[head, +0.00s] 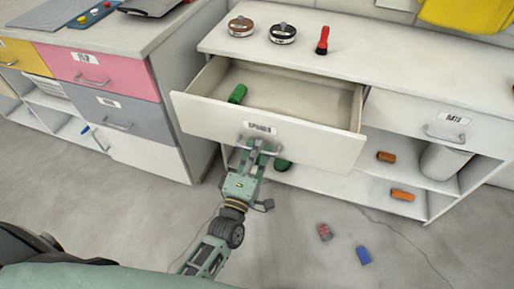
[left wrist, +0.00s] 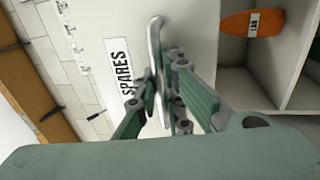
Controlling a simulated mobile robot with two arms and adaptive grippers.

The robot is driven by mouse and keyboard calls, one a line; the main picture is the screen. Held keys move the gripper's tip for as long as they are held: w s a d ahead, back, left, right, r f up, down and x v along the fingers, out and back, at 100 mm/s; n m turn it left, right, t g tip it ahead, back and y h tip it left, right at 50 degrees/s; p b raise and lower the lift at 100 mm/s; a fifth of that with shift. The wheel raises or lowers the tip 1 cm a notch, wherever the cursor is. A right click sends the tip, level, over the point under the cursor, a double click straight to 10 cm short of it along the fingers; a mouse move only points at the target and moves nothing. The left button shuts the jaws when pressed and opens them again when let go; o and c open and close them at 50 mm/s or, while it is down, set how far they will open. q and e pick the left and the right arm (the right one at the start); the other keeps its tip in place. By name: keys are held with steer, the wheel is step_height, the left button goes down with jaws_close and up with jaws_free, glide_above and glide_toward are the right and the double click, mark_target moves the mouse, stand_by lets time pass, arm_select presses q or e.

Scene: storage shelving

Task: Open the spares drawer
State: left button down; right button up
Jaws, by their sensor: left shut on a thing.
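The spares drawer (head: 266,127) is white with a label and stands pulled out from the cabinet in the head view. A green cylinder (head: 237,94) lies inside it at the left. Its label reads SPARES in the left wrist view (left wrist: 120,72). My left gripper (head: 257,150) is in front of the drawer and shut on its metal handle (left wrist: 155,55). The gripper fingers (left wrist: 163,95) close around the handle bar in the left wrist view. My right gripper is in neither view.
Another white drawer (head: 432,118) at the right is shut. A red object (head: 325,232) and a blue one (head: 363,255) lie on the floor.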

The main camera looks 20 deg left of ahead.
arm_select(q)
steer(key=c, duration=2.1)
jaws_free()
steer(key=s, duration=0.4)
steer(key=s+f, duration=0.1)
steer(key=s, duration=0.3)
steer(key=s+f, duration=0.1)
steer(key=s, duration=0.2)
steer(key=shift+s+a+f, duration=0.15)
steer(key=shift+s+a, duration=0.05)
steer(key=shift+s, duration=0.2)
